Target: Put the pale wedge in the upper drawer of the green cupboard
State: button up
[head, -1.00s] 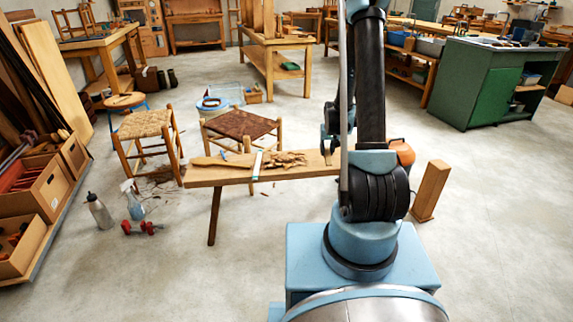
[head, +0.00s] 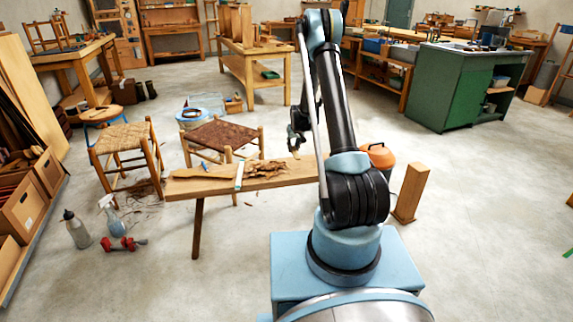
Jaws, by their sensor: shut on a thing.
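My gripper (head: 296,146) is small in the head view, above the right part of the low bench. It is shut on the pale wedge (head: 296,154), of which only a small pale bit shows at the fingertips. I cannot tell how far it is above the bench top. The green cupboard (head: 450,88) stands at the back right, well away from my gripper.
The low bench (head: 215,187) holds wood shavings and a pale strip. An upright wooden block (head: 411,193) and an orange-and-dark container (head: 379,155) stand right of my arm. Woven stools (head: 125,140) stand at the left. The floor (head: 490,220) before the cupboard is clear.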

jog(key=shift+f, duration=3.6)
jog(key=shift+f, duration=0.1)
jog(key=o, duration=1)
jog(key=shift+c, duration=0.2)
